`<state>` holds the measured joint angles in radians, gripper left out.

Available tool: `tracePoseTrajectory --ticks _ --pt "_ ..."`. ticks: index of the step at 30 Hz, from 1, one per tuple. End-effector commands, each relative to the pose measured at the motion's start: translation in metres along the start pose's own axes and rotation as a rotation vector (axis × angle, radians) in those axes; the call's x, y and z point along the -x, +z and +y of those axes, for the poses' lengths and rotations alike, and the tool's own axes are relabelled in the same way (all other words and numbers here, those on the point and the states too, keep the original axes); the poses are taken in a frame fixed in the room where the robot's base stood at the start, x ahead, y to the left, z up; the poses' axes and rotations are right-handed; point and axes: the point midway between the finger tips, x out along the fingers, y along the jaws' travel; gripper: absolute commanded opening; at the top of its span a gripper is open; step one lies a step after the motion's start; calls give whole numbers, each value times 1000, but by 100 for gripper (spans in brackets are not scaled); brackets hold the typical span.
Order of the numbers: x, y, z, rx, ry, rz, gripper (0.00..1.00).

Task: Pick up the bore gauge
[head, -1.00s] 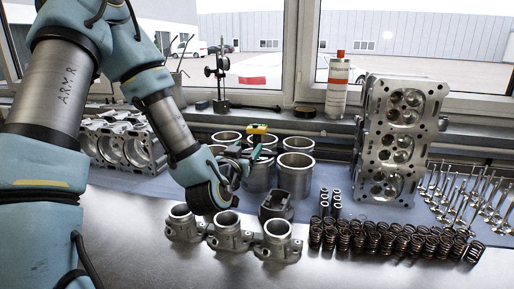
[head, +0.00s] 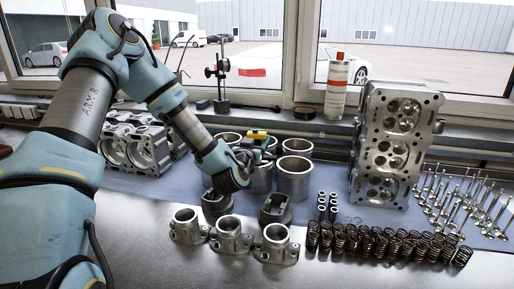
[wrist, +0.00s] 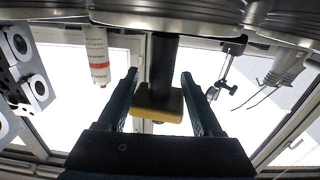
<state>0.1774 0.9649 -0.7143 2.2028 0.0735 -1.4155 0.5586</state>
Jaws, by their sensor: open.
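The bore gauge shows as a yellow and black piece (head: 258,134) above the group of metal cylinder liners in the head view. In the wrist view its yellow block (wrist: 160,104) and dark shaft (wrist: 163,62) lie between the two fingers, with gaps on both sides. My gripper (head: 258,152) is at the gauge, over the liners; it also shows in the wrist view (wrist: 159,75). Its dark green fingers are apart and I see no contact with the gauge. The gauge's lower part is hidden in the head view.
Liners (head: 295,178) crowd around the gauge. Pistons (head: 275,208) and a row of machined housings (head: 232,238) stand in front. Valve springs (head: 385,242) and an upright cylinder head (head: 390,150) are to the right. An engine block (head: 135,150) is left, behind my arm.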

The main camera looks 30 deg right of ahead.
Motion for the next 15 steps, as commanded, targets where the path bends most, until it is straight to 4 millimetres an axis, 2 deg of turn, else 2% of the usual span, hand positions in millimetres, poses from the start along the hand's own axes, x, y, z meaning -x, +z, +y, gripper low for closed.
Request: tracePoseTrajectory --ticks 4,15 --pt "0 1 0 0 0 0 65" --pt "0 0 0 0 0 -1 23"
